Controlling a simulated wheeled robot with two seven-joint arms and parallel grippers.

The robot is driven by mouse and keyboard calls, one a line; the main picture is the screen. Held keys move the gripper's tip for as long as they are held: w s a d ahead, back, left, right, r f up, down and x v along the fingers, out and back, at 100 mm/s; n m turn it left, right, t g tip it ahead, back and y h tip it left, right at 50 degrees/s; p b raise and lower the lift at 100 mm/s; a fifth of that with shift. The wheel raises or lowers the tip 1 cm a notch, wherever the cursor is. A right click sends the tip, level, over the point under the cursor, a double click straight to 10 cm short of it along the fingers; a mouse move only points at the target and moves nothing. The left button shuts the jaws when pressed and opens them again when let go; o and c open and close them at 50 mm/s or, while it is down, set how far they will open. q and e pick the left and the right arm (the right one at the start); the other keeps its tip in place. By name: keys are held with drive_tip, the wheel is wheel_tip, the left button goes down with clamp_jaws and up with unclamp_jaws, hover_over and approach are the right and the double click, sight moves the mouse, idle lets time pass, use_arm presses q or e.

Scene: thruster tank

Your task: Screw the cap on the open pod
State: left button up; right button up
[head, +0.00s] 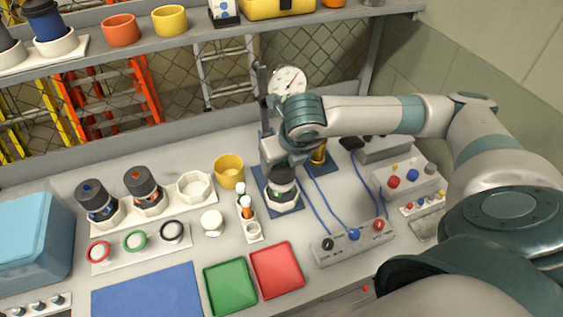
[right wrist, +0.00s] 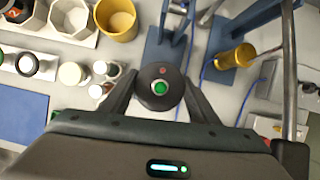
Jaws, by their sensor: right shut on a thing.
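My right gripper (head: 281,170) points down over the blue stand (head: 295,208) near the middle of the bench. Its fingers, also in the right wrist view (right wrist: 160,103), are shut on a dark round cap (right wrist: 160,78) with a green centre. In the head view the pod (head: 281,189), dark with a small green light, stands upright in a pale holder on the stand, directly under the gripper. The gripper hides the cap's top there, and I cannot tell where cap and pod meet or how tight they are. My left gripper is not in view.
Two dark pods with blue (head: 97,199) and red (head: 142,186) tops sit in white holders at left, beside an empty holder (head: 194,187). Blue cables run right to a control box (head: 352,241).

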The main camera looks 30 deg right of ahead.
drive_tip(key=shift+f, duration=0.9)
idle(0.8)
drive_tip(key=o, duration=1.1)
drive_tip(key=shift+o, duration=0.2)
drive_tip(key=shift+r, duration=0.1)
